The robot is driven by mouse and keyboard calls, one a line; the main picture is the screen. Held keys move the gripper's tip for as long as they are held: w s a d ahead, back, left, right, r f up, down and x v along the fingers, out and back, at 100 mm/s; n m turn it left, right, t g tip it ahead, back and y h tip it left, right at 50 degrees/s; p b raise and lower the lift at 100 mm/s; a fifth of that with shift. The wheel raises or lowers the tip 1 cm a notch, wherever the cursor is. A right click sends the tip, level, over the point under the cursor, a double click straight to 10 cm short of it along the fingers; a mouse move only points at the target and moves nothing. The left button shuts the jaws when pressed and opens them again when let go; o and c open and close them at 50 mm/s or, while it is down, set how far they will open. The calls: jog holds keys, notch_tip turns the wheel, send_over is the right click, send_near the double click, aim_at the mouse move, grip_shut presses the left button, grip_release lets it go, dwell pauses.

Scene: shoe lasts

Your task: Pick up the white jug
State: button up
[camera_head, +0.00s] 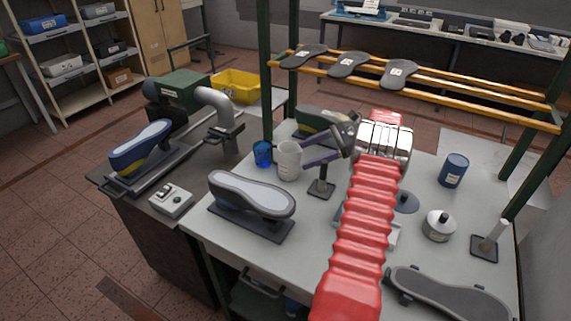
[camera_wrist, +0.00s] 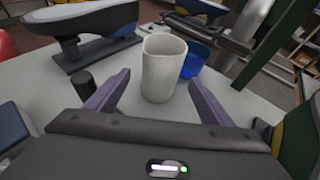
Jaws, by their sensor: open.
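The white jug (camera_head: 289,160) stands upright on the light grey table, left of my gripper in the head view. My gripper (camera_head: 306,152) is open, with its two purple fingers pointing left toward the jug. In the wrist view the white jug (camera_wrist: 163,68) stands just beyond and between the purple fingertips of my gripper (camera_wrist: 159,84), and nothing is held. I cannot see a handle on the jug.
A blue cup (camera_head: 262,154) stands close beside the jug. A shoe last on a stand (camera_head: 250,195) is in front of it. A small dark stand (camera_head: 321,188) is below my gripper. A blue can (camera_head: 453,170) and a round white pot (camera_head: 438,225) are to the right.

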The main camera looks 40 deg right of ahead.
aim_at(279, 165)
jog(key=shift+x, duration=1.35)
jog(key=shift+w, duration=0.1)
jog(key=shift+x, duration=2.6)
jog(key=c, duration=1.3)
